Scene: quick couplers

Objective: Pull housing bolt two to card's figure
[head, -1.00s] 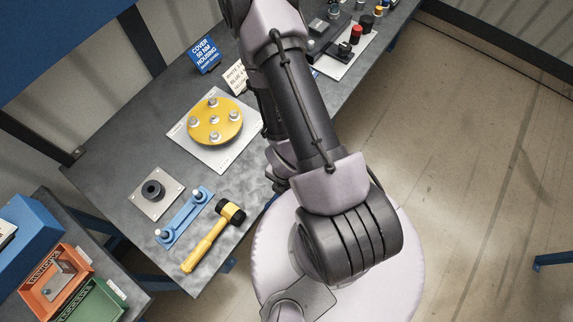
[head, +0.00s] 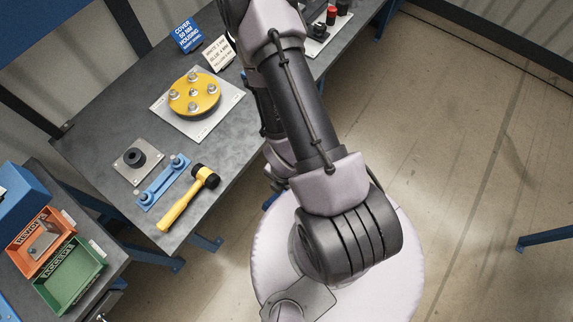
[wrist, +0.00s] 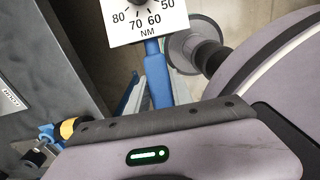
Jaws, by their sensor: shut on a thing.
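The yellow round housing cover (head: 181,106) with several silver bolts sits on a pale square plate (head: 203,131) on the bench in the head view. I cannot tell which bolt is number two. A blue card (head: 187,36) behind it reads "COVER 50 NM HOUSING". My gripper (wrist: 165,118) shows from behind in the wrist view; its fingertips are hidden. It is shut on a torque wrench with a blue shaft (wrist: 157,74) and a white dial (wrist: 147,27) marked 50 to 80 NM. The dial's top is cut off. My gripper is hidden in the head view.
A white card (head: 218,54) stands beside the blue one. A black ring on a plate (head: 130,158), a blue link bar (head: 162,184) and a yellow-handled mallet (head: 185,200) lie nearer. Orange (head: 28,262) and green (head: 58,297) bins are lower left. Floor at right is open.

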